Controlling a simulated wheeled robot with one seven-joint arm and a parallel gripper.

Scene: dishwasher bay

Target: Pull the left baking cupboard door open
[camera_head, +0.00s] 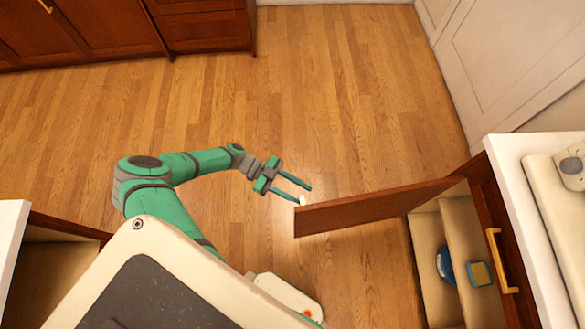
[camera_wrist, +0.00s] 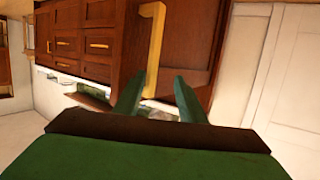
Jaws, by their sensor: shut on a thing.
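The brown wooden cupboard door (camera_head: 375,206) stands swung out into the room from the cupboard at the right of the head view. Its free edge points left, towards my gripper (camera_head: 306,194). The pale end of the door handle (camera_head: 302,200) shows at that edge, by my lower fingertip. In the wrist view the yellow handle (camera_wrist: 153,40) on the door (camera_wrist: 190,45) runs down to between the fingers of my gripper (camera_wrist: 160,85), close to the left one. My gripper is shut on the handle; the exact contact is hard to see.
The opened cupboard (camera_head: 428,262) shows pale shelves with a blue round item (camera_head: 444,265) and a yellow-and-blue box (camera_head: 480,273). The wooden floor (camera_head: 330,90) beyond the door is clear.

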